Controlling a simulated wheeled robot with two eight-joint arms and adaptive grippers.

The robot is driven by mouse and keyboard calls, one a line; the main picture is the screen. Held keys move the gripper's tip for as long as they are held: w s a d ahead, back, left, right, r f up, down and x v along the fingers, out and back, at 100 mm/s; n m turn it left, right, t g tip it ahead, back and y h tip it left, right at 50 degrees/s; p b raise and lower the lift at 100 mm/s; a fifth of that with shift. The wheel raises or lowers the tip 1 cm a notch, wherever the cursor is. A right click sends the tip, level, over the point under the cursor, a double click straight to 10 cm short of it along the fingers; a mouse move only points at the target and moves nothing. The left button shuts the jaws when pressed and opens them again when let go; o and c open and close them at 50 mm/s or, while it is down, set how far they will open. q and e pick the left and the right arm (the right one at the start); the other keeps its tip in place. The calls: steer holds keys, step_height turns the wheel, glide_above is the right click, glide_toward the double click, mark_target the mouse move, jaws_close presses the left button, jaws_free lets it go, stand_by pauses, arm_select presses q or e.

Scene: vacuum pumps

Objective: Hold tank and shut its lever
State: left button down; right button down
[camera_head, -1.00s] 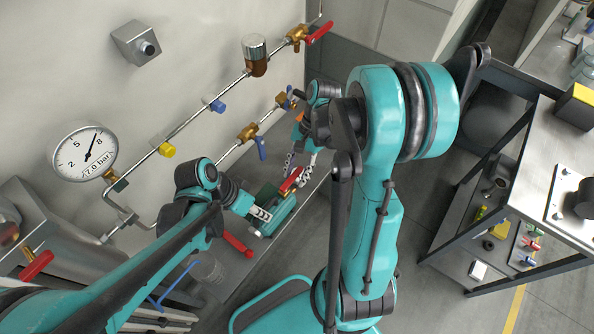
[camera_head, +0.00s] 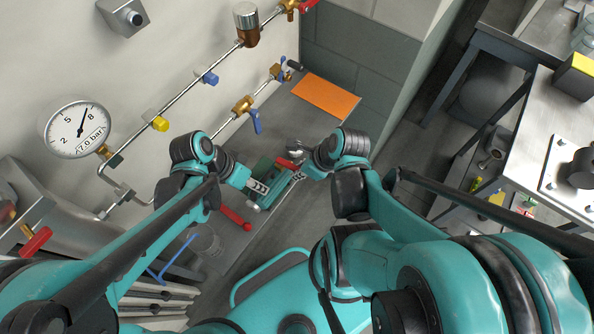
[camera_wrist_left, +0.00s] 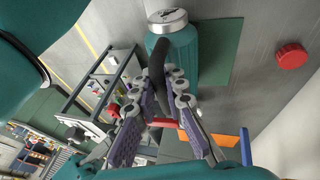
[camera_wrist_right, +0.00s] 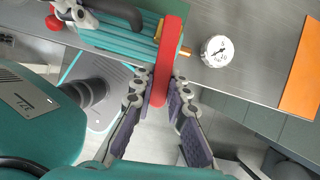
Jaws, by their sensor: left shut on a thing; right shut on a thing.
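The teal tank (camera_head: 281,189) lies on the grey ledge by the wall. My left gripper (camera_head: 259,187) is shut on the tank's black handle (camera_wrist_left: 158,72), with the silver cap (camera_wrist_left: 167,20) just beyond it. The red lever (camera_head: 288,164) is at the tank's brass-fitted end. In the right wrist view the lever (camera_wrist_right: 168,55) runs roughly crosswise to the tank body (camera_wrist_right: 120,42). My right gripper (camera_wrist_right: 161,84) is shut on the lever's near end. My right gripper (camera_head: 298,173) partly hides that end in the head view.
Valved pipes and a large gauge (camera_head: 77,130) line the wall. A cart (camera_head: 520,150) stands right.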

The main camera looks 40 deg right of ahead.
steer(key=c, duration=1.9)
jaws_free()
steer(key=shift+s+a+m, duration=0.2)
steer(key=shift+a+m, duration=0.2)
steer(key=shift+m, duration=0.2)
arm_select(q)
steer(key=shift+s, duration=0.1)
arm_select(e)
steer(key=o, duration=0.4)
steer(key=shift+o, duration=0.2)
steer(key=shift+w, duration=0.1)
steer(key=shift+d+r, duration=0.1)
steer(key=shift+r, duration=0.05)
steer(key=shift+v, duration=0.85)
steer(key=a+v, duration=0.1)
steer(key=v, duration=0.4)
steer(key=shift+s+d+r, duration=0.25)
steer(key=shift+d+r, duration=0.2)
steer(key=shift+d, duration=0.05)
arm_select(q)
steer(key=c, duration=1.5)
jaws_free()
